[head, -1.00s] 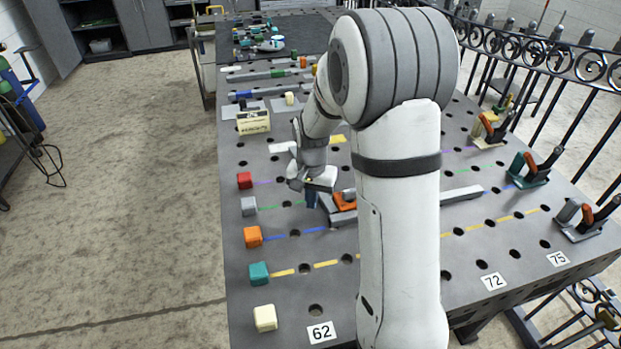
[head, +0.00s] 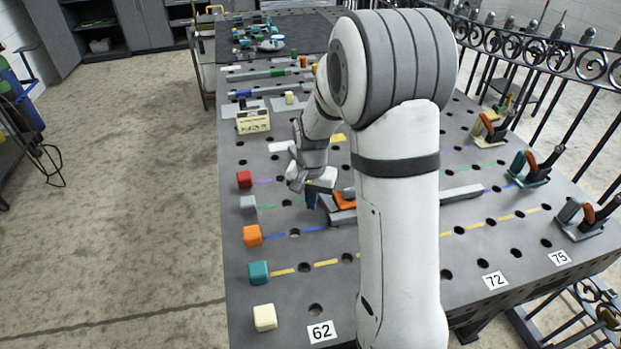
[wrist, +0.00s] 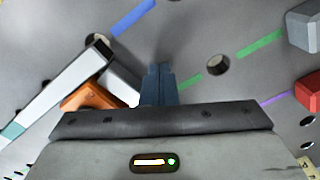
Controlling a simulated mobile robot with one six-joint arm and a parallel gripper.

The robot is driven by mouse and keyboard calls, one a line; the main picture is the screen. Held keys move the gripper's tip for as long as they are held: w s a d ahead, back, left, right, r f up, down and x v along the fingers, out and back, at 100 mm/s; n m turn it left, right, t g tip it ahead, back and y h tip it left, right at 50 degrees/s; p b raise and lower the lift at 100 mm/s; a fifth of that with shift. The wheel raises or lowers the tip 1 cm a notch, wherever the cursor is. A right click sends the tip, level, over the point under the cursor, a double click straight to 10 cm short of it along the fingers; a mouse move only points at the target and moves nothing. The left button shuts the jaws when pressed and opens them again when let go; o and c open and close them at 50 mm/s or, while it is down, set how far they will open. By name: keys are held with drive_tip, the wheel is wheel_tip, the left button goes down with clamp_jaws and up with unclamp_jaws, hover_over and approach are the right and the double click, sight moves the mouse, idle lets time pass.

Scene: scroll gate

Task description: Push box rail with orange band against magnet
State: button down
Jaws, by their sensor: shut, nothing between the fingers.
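My gripper (head: 311,201) points down with its dark blue fingers shut and nothing between them, low over the table just left of an orange piece (head: 343,201). In the wrist view the fingers (wrist: 158,85) are right of a grey block (wrist: 122,82), which lies beside the orange piece (wrist: 90,97). A long pale box rail (wrist: 60,88) runs next to these, with a teal band (wrist: 13,131) at lower left. Its far part (head: 460,193) shows right of my arm in the head view. My arm hides its middle. I cannot make out an orange band on it, or which piece is the magnet.
Coloured blocks, including an orange one (head: 252,236) and a red one (head: 244,180), line the table's left edge. Toggle clamps (head: 588,215) stand along the right edge. Other rails (head: 270,90) lie farther back. The near table surface (head: 285,290) is mostly clear.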

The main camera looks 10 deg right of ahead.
drive_tip(key=shift+f+b, duration=0.35)
drive_tip(key=shift+f, duration=0.15)
